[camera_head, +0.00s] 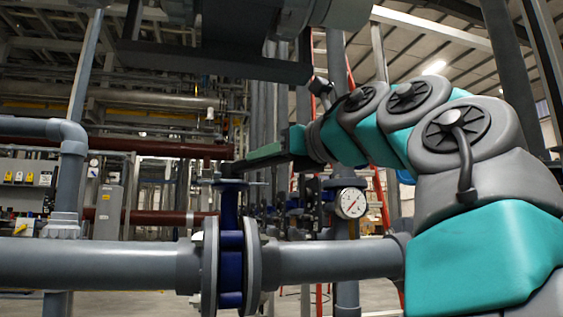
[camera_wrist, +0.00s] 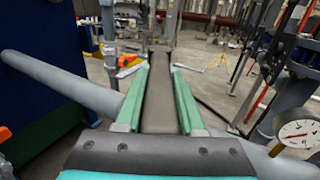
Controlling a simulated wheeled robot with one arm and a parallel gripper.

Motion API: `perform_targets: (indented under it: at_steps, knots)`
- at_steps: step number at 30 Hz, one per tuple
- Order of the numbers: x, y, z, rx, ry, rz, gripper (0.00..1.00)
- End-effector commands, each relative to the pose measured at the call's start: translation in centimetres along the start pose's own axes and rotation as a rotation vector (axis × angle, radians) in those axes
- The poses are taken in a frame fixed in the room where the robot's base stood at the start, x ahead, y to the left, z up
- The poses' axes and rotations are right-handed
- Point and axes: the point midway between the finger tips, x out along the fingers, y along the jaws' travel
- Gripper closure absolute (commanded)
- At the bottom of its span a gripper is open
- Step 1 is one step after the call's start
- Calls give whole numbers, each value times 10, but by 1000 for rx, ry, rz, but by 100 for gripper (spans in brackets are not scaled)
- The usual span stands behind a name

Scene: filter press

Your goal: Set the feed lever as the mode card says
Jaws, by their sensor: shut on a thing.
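My gripper (camera_head: 232,167) reaches in from the right, just above the top of a blue valve (camera_head: 231,240) on the grey pipe. In the wrist view, the two green fingers of my gripper (camera_wrist: 160,72) are parallel and closed against a flat grey bar (camera_wrist: 160,105) between them. This bar appears to be the feed lever's handle; it runs forward, away from the wrist. In the head view, the fingers hide most of the handle, and a short grey piece (camera_head: 238,183) shows on the valve stem below them. I cannot make out a mode card in either view.
A grey horizontal pipe (camera_head: 100,263) crosses below the gripper. A round gauge (camera_head: 350,202) stands right of the valve and also shows in the wrist view (camera_wrist: 295,133). A grey panel with yellow tags (camera_head: 28,177) is at the far left. A dark blue block (camera_wrist: 40,110) is left in the wrist view.

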Motion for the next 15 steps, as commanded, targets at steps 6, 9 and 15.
perform_targets:
  at_steps: [6, 9, 15]
  knots:
    - [1, 7, 0, -3, 0, -57, 100]
    - [2, 8, 0, -3, 0, -71, 100]
    - [2, 8, 1, -2, 0, -82, 100]
